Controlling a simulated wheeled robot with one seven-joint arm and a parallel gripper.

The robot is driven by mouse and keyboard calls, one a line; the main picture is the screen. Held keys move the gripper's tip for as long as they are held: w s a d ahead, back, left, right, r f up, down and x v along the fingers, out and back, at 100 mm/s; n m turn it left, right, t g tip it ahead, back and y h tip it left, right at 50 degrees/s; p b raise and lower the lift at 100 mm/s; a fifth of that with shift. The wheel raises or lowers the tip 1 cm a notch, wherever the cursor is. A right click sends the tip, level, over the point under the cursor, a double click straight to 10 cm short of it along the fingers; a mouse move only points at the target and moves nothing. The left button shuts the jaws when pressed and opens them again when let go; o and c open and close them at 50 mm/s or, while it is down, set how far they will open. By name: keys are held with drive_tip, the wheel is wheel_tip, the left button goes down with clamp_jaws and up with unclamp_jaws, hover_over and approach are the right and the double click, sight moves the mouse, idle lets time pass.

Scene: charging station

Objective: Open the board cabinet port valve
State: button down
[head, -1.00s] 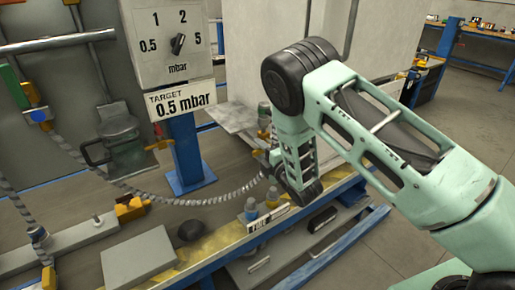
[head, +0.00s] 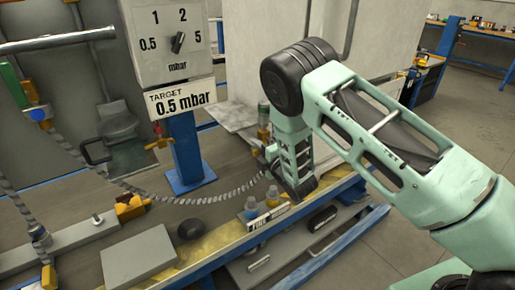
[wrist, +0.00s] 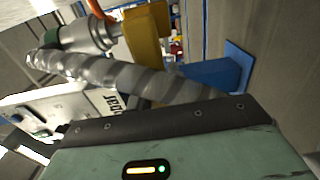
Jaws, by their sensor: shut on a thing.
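In the wrist view a yellow valve block (wrist: 148,35) stands beyond a grey ribbed hose (wrist: 130,78). The hose's metal end fitting (wrist: 85,35) lies beside the block, with an orange part (wrist: 95,8) above it. In the head view the hose (head: 190,199) runs to the far left side of my forearm, near a small orange-and-grey fitting (head: 263,120). My gripper's housing (wrist: 170,145) fills the bottom of the wrist view, close to the hose. Its fingertips are hidden, and in the head view my arm covers most of that spot. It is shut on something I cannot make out.
A pressure dial panel (head: 172,42) with a target sign (head: 182,99) stands on a blue post (head: 186,150). Small bottles (head: 262,203), a black puck (head: 191,229) and a grey box (head: 140,262) are on the bench. Open floor (head: 400,225) lies to the right.

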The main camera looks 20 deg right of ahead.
drive_tip(key=w+d+f+n+b, duration=0.1)
drive_tip(key=d+f+n+b, duration=0.4)
drive_tip(key=n+b, duration=0.5)
drive_tip(key=shift+w+f+n, duration=0.3)
drive_tip(key=shift+n, duration=3.6)
drive_tip(key=shift+d, duration=0.15)
drive_tip(key=c, duration=1.3)
unclamp_jaws()
drive_tip(key=shift+r, duration=0.1)
drive_tip(key=p+v, duration=0.1)
drive_tip(key=v, duration=1.6)
drive_tip(key=shift+s, duration=0.2)
